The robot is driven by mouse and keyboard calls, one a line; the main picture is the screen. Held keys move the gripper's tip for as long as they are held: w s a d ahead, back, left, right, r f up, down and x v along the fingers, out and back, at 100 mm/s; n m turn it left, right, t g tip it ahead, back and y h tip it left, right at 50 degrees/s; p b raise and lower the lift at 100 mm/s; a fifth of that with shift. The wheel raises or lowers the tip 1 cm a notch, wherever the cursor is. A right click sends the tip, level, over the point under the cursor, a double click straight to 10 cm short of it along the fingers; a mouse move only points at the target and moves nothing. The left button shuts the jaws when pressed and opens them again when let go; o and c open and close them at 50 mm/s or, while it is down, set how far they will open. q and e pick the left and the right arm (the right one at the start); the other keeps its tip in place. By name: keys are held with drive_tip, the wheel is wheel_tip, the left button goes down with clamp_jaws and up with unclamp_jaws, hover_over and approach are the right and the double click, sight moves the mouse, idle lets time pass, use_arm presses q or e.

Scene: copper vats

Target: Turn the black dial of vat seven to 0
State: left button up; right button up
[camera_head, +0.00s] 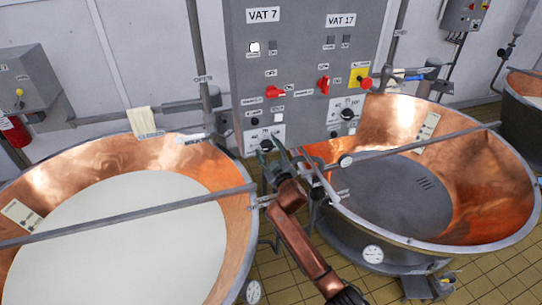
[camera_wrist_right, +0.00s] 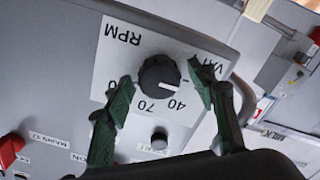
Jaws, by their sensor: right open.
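The black dial (camera_wrist_right: 158,76) of vat seven sits on a white RPM plate (camera_wrist_right: 122,58), seen upside down in the right wrist view. The figures 40 and 70 show near it; a small light mark on the dial seems to face the 40 side. My right gripper (camera_wrist_right: 160,72) is open, with one green finger on each side of the dial; contact cannot be told. In the head view my right gripper (camera_head: 271,151) is at the lower left of the panel (camera_head: 300,70), partly covering the dial's plate under the VAT 7 sign (camera_head: 263,15). My left gripper is out of view.
A copper vat (camera_head: 110,160) with white liquid stands left; another copper vat (camera_head: 480,190) with a dark bottom stands right. Metal bars cross both. The panel also has red switches (camera_head: 275,92), a red button on yellow (camera_head: 366,83) and the VAT 17 dial (camera_head: 347,114).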

drive_tip(key=v, duration=1.1)
drive_tip(key=shift+s, duration=0.35)
drive_tip(key=shift+d, duration=0.1)
